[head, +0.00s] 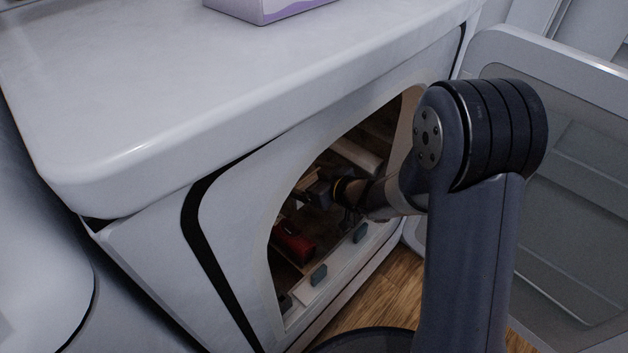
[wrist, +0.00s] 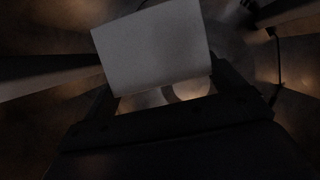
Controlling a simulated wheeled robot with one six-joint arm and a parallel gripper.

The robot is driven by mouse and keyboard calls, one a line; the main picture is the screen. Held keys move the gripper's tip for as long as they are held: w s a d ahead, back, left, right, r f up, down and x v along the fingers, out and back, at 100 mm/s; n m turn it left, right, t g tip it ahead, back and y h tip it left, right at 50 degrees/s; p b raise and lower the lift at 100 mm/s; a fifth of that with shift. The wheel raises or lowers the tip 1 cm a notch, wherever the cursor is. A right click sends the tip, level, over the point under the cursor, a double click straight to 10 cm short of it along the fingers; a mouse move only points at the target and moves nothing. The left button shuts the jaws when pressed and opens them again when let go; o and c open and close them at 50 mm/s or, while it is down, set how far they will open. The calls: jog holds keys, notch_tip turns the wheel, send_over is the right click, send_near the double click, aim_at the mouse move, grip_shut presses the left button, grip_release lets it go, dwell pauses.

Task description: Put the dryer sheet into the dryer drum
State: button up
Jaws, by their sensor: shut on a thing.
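My arm reaches through the opening, and my gripper (head: 322,190) is inside the dryer drum (head: 295,225). In the wrist view my gripper (wrist: 165,90) is shut on the dryer sheet (wrist: 152,48), a pale, flat rectangle held slightly tilted. Behind it the drum's interior (wrist: 245,50) is dark, with a round metallic back. In the head view I cannot make out the sheet.
The opening's rim (head: 340,130) passes close around my arm. A red object (head: 293,243) shows inside the lower opening. A purple and white box (head: 265,8) sits on the dryer top (head: 230,60). Wood floor (head: 385,300) shows below the door.

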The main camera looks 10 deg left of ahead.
jog(key=o, duration=0.7)
jog(key=p+v, duration=0.4)
jog(key=v, duration=0.7)
jog(key=shift+a, duration=0.1)
